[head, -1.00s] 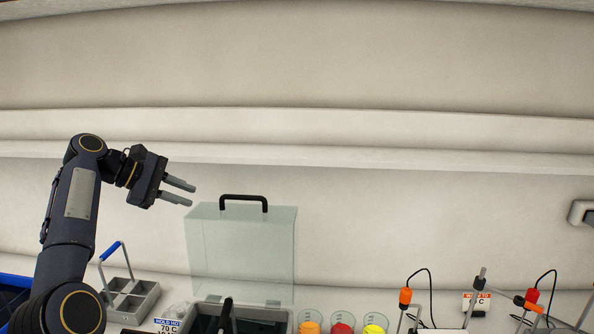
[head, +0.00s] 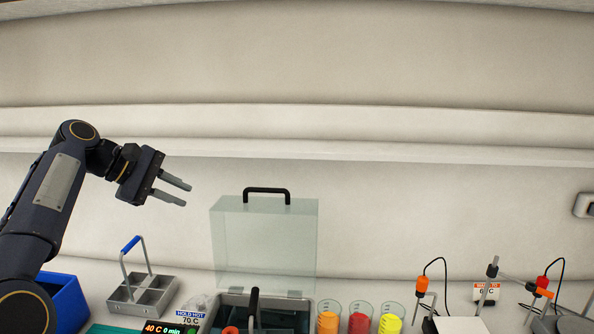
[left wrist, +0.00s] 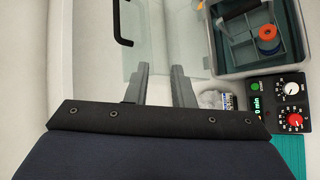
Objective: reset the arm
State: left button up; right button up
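My left gripper (head: 178,189) is raised at the left in the head view, in front of the pale wall. Its two grey fingers are apart with nothing between them. It is to the left of the clear lid (head: 262,240) with a black handle, which stands upright behind an open bath. In the left wrist view the gripper's fingers (left wrist: 162,80) are also apart and empty, with the clear lid beyond them. My right gripper is not in view.
A grey divided carrier (head: 128,300) with a blue handle and a blue bin (head: 62,300) stand at lower left. The bath (head: 285,313) is at lower middle. Orange, red and yellow beakers (head: 361,318) stand right of it, then probe stands (head: 487,290).

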pick_arm(q)
jog(key=s+d+f+m+y+b, duration=0.1)
jog(key=s+f+m+y, duration=0.15)
jog(key=s, duration=0.55)
jog(key=s+d+f+m+y+b, duration=0.15)
jog(key=s+f, duration=0.25)
jog(key=s, duration=0.5)
jog(key=s+d+f+m, duration=0.1)
jog(key=s+f+m, duration=0.2)
jog(key=s+f, duration=0.7)
jog(key=s+d+f+m+y+b, duration=0.1)
jog(key=s+f+m, duration=0.2)
jog(key=s+f, duration=0.7)
jog(key=shift+s+d+f+m, duration=0.3)
jog(key=shift+f, duration=0.3)
